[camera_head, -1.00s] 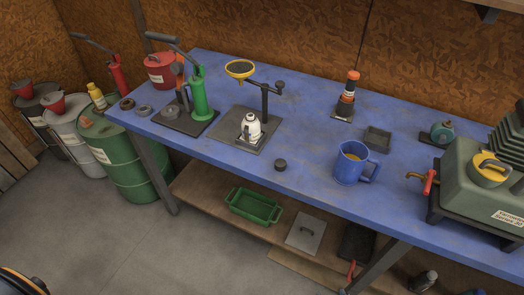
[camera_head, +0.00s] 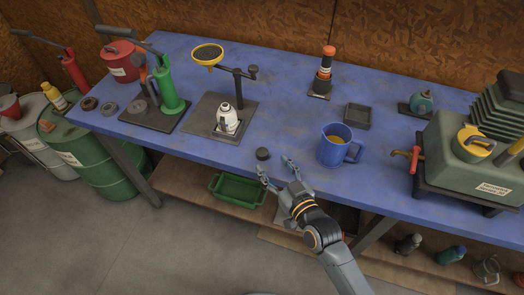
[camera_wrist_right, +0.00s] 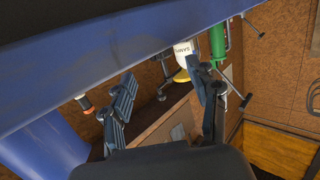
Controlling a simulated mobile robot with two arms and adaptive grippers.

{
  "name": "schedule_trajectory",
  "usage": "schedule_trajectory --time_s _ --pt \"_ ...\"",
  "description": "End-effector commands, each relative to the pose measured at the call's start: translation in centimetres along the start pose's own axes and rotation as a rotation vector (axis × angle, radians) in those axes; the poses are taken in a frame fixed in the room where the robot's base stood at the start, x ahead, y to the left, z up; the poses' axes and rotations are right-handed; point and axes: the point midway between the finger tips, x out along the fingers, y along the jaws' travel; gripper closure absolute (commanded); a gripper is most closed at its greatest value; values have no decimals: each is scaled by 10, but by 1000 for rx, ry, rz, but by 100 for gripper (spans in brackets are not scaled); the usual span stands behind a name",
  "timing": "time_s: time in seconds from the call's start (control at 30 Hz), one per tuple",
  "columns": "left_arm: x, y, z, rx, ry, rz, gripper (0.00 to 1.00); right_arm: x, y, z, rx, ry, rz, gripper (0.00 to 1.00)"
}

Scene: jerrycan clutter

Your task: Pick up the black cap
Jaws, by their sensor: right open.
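The black cap (camera_head: 263,154) is a small dark disc lying on the blue workbench (camera_head: 290,120) near its front edge, left of the blue mug (camera_head: 340,146). My right gripper (camera_head: 276,165) is open, with its fingers pointing at the bench just right of and in front of the cap. No contact with the cap shows. In the right wrist view the two dark fingers (camera_wrist_right: 163,88) are spread with nothing between them, and I cannot make out the cap there. My left gripper is not in view.
A white bottle (camera_head: 228,119) stands on a dark plate left of the cap. A square black tray (camera_head: 358,116) lies behind the mug. The green jerrycan (camera_head: 465,150) is at the right. A green crate (camera_head: 237,191) sits on the lower shelf. The bench behind the cap is clear.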

Motion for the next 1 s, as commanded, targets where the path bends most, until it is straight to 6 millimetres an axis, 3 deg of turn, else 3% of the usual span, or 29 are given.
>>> schedule_trajectory --time_s 0.17,0.6,0.87,1.0 --pt "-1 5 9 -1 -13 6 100 16 0 0 1 0 -1 40" --pt "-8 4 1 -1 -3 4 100 65 -2 0 -1 1 0 40" --pt "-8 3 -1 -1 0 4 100 68 -2 0 0 0 0 40" --pt "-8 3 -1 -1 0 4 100 68 -2 0 0 0 0 65"
